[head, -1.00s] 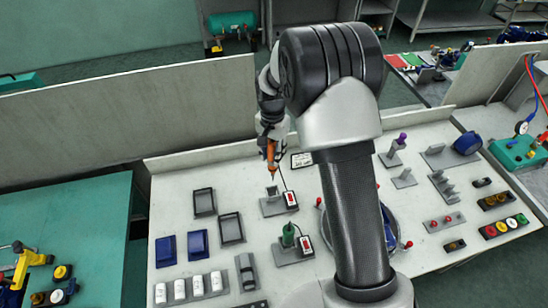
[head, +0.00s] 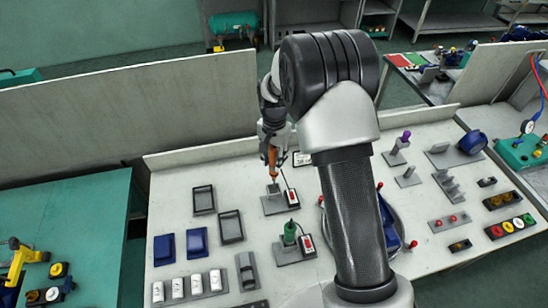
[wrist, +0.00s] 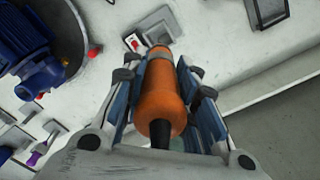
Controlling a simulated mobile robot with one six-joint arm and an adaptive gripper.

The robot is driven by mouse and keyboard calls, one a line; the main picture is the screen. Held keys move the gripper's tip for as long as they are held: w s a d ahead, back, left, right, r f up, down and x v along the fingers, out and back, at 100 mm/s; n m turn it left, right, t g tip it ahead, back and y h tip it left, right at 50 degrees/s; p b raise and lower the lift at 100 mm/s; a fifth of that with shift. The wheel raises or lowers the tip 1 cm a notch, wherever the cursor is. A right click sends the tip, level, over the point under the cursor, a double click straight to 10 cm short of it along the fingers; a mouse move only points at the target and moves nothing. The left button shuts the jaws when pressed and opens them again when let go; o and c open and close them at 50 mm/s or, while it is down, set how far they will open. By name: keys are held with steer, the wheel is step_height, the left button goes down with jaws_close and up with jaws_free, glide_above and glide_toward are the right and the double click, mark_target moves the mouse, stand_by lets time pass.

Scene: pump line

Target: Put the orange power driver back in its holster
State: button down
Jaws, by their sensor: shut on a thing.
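My gripper (head: 272,150) is shut on the orange power driver (head: 272,158), which hangs upright, tip down, with its cable running to a small red-and-white switch box (head: 291,196). In the wrist view the driver (wrist: 161,100) lies between both fingers. The grey holster (head: 273,190) stands on a flat base plate just below the driver's tip. The tip appears at or just above the holster's top; I cannot tell whether it is inside.
A green driver (head: 290,234) stands in a similar holder in front. Empty dark trays (head: 203,199) lie to the left, and a back panel (head: 120,120) rises behind. A blue motor (wrist: 35,55) on a round plate is to one side in the wrist view.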

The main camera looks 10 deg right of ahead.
steer(key=shift+f, duration=0.1)
steer(key=shift+f+b, duration=2)
steer(key=shift+f, duration=1.05)
steer(key=shift+f+b, duration=2.05)
steer(key=shift+f, duration=0.9)
steer(key=c, duration=1.2)
jaws_free()
